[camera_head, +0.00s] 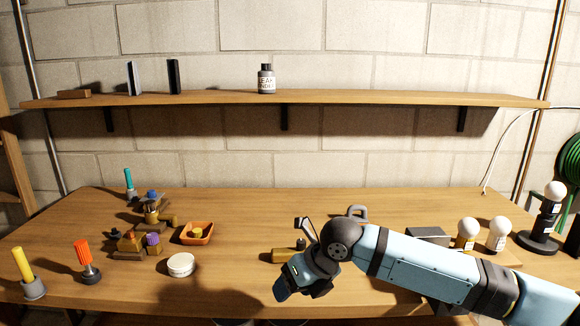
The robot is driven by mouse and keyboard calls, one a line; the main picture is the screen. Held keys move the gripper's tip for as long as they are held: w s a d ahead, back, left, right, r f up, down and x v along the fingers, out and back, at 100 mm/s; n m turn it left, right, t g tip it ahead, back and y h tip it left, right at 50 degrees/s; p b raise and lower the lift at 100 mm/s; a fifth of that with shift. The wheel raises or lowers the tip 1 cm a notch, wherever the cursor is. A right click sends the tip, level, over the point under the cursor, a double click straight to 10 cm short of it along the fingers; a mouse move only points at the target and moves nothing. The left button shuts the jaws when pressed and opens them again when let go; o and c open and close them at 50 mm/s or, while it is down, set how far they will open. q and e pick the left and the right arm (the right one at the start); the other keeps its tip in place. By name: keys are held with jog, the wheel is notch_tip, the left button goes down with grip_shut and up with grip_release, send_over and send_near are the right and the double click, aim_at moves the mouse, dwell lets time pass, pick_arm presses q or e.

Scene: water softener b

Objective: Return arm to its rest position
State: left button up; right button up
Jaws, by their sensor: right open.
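My right arm comes in from the lower right and reaches over the wooden workbench (75,215). My right gripper (306,232) is near the middle of the bench, above its surface, and it is open. Nothing shows held in it. A brass-coloured block (283,256) lies just left of the gripper, partly hidden behind the wrist; I cannot tell whether they touch. My left gripper is not in view.
An orange tray (185,239), a round white tin (181,265) and several handled tools and small blocks stand at the left. A grey padlock-like piece (356,212) lies behind my arm. Light bulbs (467,232) stand at the right. A shelf (340,99) spans the wall.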

jog(key=s+a+f+m+t+y, duration=0.1)
jog(key=s+f+m+t+y, duration=0.1)
jog(key=s+f+m, duration=0.6)
jog(key=s+a+f+m+t+y, duration=0.1)
jog(key=s+f+m+t+y, duration=0.3)
jog(key=m, duration=0.7)
jog(key=s+d+f+m+t+h, duration=0.1)
jog(key=s+d+f+m+h, duration=0.3)
jog(key=s+d+f+m, duration=0.5)
jog(key=s+d+f+m+t+h, duration=0.2)
jog(key=s+d+f+m+h, duration=0.35)
jog(key=d+m, duration=0.6)
pick_arm(q)
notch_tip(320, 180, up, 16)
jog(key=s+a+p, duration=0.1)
jog(key=p, duration=2)
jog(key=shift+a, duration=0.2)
pick_arm(e)
notch_tip(320, 180, up, 16)
jog(key=shift+s+d+r+y, duration=0.15)
jog(key=shift+s+r+y, duration=0.1)
jog(key=shift+s+y, duration=0.15)
